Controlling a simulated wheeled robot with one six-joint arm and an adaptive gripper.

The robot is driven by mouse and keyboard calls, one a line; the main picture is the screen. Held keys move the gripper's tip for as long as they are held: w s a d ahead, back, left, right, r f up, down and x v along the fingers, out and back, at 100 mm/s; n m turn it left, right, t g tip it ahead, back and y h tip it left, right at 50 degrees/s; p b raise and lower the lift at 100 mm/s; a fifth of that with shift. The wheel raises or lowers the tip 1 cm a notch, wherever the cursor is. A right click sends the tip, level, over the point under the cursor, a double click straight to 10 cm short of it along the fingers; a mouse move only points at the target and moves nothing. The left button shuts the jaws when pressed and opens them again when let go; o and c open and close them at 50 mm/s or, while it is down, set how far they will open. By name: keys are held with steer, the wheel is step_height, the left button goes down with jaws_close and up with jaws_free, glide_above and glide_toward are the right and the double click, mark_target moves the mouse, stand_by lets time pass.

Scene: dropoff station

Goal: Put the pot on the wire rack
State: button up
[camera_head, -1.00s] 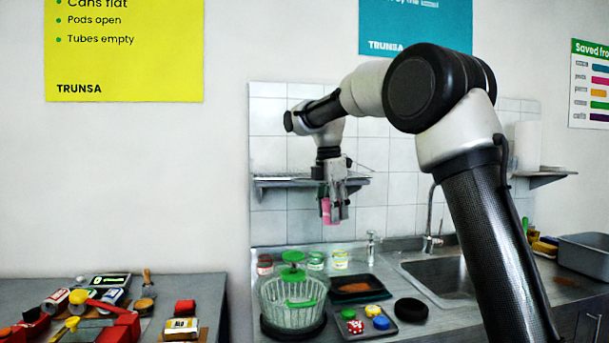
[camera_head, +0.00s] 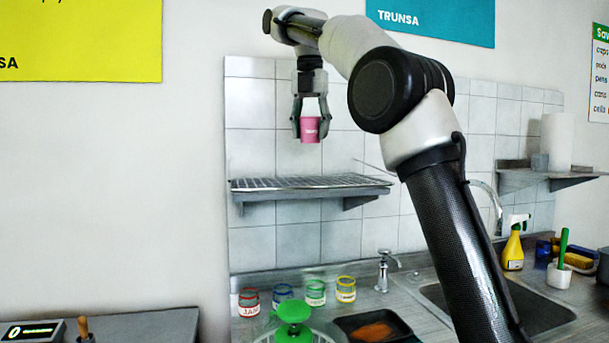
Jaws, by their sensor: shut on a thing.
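A small pink pot (camera_head: 310,131) with dark lettering hangs upright between the fingers of my gripper (camera_head: 310,128). The gripper points down and is shut on the pot. The wire rack (camera_head: 290,183) is a grey wire shelf on brackets against the tiled wall. The pot is above the rack in the picture, with a clear gap between its base and the wires. How far in front of the rack the pot is, I cannot tell. The top of the rack looks empty.
Several rimmed jars (camera_head: 315,292), a green-topped bowl (camera_head: 293,318) and a dark tray (camera_head: 375,327) stand on the counter below. A tap (camera_head: 383,270) and sink (camera_head: 530,305) lie to the right. A second shelf (camera_head: 550,177) holds a paper roll.

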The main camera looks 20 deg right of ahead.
glide_above(311, 181)
steer(key=f, duration=0.5)
steer(key=shift+s+a, duration=0.15)
steer(key=shift+s, duration=0.25)
steer(key=shift+f, duration=2.05)
steer(key=shift+f, duration=0.15)
steer(key=o, duration=1.1)
steer(key=shift+o, duration=0.2)
